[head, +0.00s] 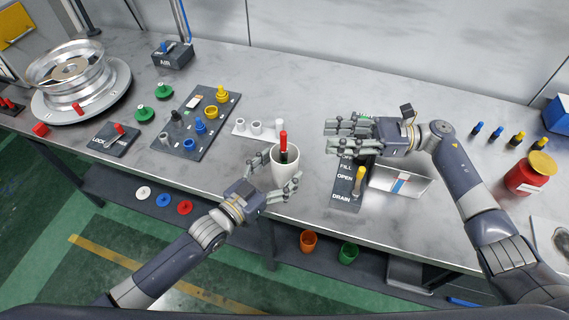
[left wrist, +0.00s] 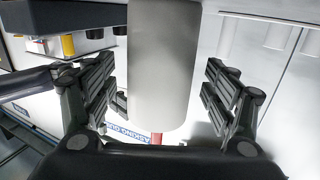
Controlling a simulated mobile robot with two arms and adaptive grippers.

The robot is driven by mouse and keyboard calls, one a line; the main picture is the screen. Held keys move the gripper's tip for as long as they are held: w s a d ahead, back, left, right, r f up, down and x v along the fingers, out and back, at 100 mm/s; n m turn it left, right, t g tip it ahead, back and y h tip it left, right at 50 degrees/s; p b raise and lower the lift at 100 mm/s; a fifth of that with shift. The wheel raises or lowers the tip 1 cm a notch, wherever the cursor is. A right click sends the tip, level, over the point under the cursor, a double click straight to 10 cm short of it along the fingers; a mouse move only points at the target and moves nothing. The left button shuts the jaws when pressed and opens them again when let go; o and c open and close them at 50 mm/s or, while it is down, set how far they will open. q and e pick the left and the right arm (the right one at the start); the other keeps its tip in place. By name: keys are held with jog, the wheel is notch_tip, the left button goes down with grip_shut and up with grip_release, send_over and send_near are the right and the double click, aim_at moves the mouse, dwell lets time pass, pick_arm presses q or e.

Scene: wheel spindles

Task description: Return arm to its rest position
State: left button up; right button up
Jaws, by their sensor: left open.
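A white cup (head: 285,167) stands on the grey workbench with a red-topped, dark-bodied stick (head: 283,145) upright in it. My left gripper (head: 276,178) is open, with one finger on each side of the cup. In the left wrist view the cup (left wrist: 163,65) is between the open fingers (left wrist: 158,95), with a visible gap on both sides. My right gripper (head: 328,137) is over the bench near the FILL/OPEN/DRAIN panel (head: 344,190), its fingers apart and nothing seen between them. It hides the panel's top part.
A white rack (head: 258,136) is just behind the cup. A dark board with coloured pegs (head: 200,125) is left of it. A metal tray (head: 400,183) is beside the panel. A wheel rim (head: 70,70) and a red jar (head: 528,175) stand further out. The bench's back middle is clear.

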pick_arm(q)
jog(key=v, duration=0.9)
jog(key=shift+s+a, duration=0.3)
jog(key=shift+s, duration=0.1)
